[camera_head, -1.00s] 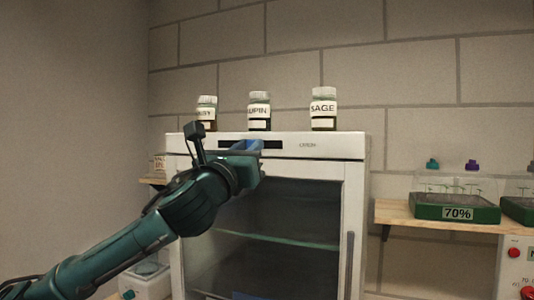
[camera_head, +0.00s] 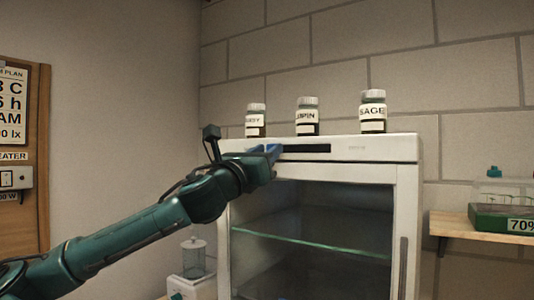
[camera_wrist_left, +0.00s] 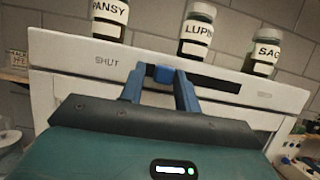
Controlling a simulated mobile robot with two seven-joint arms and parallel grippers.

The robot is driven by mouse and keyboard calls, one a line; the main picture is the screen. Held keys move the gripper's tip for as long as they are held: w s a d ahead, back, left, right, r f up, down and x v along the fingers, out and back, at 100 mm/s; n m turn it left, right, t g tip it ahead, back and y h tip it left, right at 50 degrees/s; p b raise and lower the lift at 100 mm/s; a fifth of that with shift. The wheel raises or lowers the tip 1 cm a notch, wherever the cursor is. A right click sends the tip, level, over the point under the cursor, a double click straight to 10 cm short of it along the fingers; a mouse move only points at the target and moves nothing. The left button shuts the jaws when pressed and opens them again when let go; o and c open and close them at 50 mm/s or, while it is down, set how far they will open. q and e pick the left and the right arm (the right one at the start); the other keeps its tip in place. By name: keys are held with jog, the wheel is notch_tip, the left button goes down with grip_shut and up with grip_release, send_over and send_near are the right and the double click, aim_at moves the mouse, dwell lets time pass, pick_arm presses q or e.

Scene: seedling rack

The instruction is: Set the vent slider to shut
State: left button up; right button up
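The vent slider's blue knob (camera_wrist_left: 162,73) shows in the left wrist view, at the left end of the visible dark slot (camera_wrist_left: 217,83), on the side of the printed SHUT label (camera_wrist_left: 107,62). The slot (camera_head: 306,149) also shows in the head view, on the white top panel of the cabinet (camera_head: 375,148), running right from my left gripper (camera_head: 270,152). Any slot behind the left finger is hidden. My right gripper is not in view.
Jars labelled PANSY (camera_wrist_left: 109,18), LUPIN (camera_head: 307,115) and SAGE (camera_head: 373,111) stand on the cabinet top, close above the panel. A shelf (camera_head: 480,226) with a green tray (camera_head: 488,214) is at right. A wall board (camera_head: 42,200) is at far left.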

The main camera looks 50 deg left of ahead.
pick_arm(q)
jog(key=shift+o, duration=1.1)
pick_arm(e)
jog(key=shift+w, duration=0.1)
pick_arm(q)
jog(key=shift+d, duration=0.1)
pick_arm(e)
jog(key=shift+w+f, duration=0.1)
pick_arm(q)
jog(key=b+v, duration=0.8)
jog(key=v, duration=0.5)
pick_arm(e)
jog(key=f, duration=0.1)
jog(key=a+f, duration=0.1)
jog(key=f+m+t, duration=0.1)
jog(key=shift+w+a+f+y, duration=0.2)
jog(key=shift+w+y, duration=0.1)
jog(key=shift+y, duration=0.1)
